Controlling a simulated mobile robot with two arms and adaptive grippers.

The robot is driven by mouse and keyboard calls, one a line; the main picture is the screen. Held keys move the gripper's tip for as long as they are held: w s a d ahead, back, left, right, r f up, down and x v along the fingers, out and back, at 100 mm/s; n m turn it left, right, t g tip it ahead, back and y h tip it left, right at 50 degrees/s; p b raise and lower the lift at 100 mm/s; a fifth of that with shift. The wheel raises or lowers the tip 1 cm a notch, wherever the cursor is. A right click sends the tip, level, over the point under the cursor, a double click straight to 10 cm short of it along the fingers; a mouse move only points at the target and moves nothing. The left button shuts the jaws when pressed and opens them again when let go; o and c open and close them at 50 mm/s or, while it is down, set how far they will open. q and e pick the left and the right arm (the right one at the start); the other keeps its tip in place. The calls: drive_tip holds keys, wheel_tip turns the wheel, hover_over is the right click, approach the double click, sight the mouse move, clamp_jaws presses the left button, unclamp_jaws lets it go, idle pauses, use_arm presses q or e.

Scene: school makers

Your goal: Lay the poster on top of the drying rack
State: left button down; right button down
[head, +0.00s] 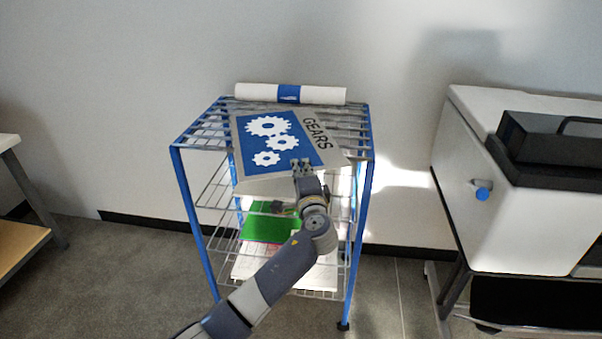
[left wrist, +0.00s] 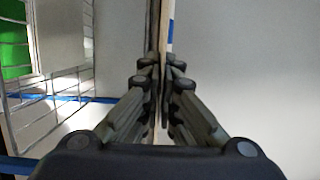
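The poster (head: 277,138) is a board with white gears on blue and the word GEARS. It is over the top of the drying rack (head: 190,134), a blue frame with wire shelves, and covers the middle of the top. My left gripper (head: 302,167) is at the poster's near right edge. In the left wrist view my left gripper (left wrist: 160,85) is shut on the thin edge of the poster (left wrist: 160,35). I cannot tell whether the whole poster touches the wires. My right gripper is not in view.
A white roll with a blue band (head: 289,94) lies along the back of the rack top. Green and white sheets (head: 270,227) lie on lower shelves. A large white machine (head: 520,190) stands at right, a table (head: 18,245) at left. Floor shows between them and the rack.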

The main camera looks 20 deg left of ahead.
use_arm(q)
drive_tip(key=shift+r, duration=0.15)
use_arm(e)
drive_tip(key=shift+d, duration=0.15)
use_arm(q)
drive_tip(key=shift+f, duration=0.25)
drive_tip(key=c, duration=1.8)
unclamp_jaws()
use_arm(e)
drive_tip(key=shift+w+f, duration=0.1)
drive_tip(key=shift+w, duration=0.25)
use_arm(q)
drive_tip(key=shift+r, duration=0.2)
drive_tip(key=shift+s+d, duration=0.1)
drive_tip(key=shift+s, duration=0.05)
drive_tip(key=v, duration=1.2)
drive_tip(key=shift+b, duration=0.4)
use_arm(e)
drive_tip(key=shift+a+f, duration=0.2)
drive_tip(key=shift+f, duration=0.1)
